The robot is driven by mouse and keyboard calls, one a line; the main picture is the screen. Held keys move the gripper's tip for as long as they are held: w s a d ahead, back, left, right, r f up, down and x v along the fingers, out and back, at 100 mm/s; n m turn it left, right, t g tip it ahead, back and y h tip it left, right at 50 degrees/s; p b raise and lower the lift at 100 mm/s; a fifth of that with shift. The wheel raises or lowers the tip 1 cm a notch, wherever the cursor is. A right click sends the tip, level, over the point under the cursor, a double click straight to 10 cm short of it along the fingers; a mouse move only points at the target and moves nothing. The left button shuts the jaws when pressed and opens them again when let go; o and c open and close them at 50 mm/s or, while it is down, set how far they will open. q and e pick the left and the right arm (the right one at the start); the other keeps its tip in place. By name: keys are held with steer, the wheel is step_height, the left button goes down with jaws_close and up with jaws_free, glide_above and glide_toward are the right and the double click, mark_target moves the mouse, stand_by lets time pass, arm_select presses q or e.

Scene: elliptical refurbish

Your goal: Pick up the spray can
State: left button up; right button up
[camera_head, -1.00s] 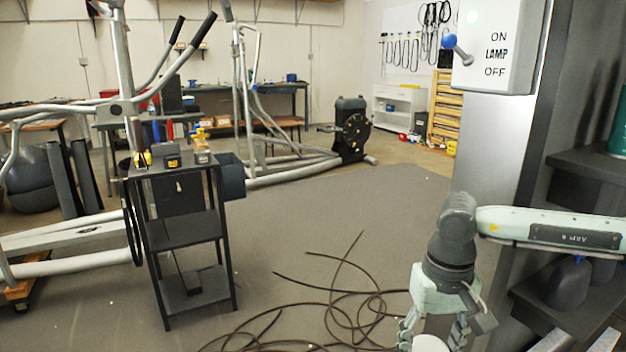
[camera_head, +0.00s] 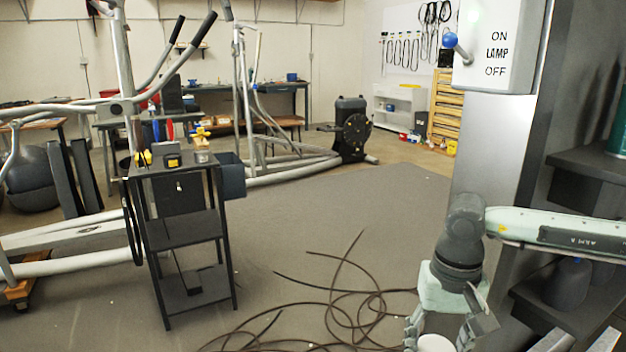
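My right gripper (camera_head: 440,335) points down at the bottom edge, right of centre, its arm coming in from the right. Its fingers stand apart on either side of a white round object (camera_head: 436,343), cut off by the lower edge. I cannot tell whether this is the spray can or whether the fingers grip it. A dark green cylinder (camera_head: 618,130), perhaps a can, stands on a shelf at the right edge, partly cut off. My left gripper is not in view.
A dark shelf unit (camera_head: 580,162) is close on the right, beside a panel with a lamp switch (camera_head: 495,45). A black three-tier cart (camera_head: 185,232) stands at the left. Loose cables (camera_head: 345,290) lie on the grey floor mat (camera_head: 370,205). The mat's middle is clear.

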steer(key=s+d+r+m, duration=0.2)
steer(key=d+m, duration=0.6)
steer(key=m, duration=0.1)
steer(key=s+d+r+m, duration=0.2)
steer(key=d+m, duration=0.7)
steer(key=s+d+r+m, duration=0.6)
steer(key=d+r+m, duration=0.5)
steer(key=d+m, duration=0.25)
step_height(320, 180, up, 13)
steer(key=s+m, duration=0.2)
steer(key=m, duration=0.8)
steer(key=w+a+r+m, duration=0.3)
steer(key=a+r+m, duration=0.3)
steer(key=a+r, duration=0.6)
steer(key=shift+m, duration=0.35)
steer(key=shift+d, duration=0.1)
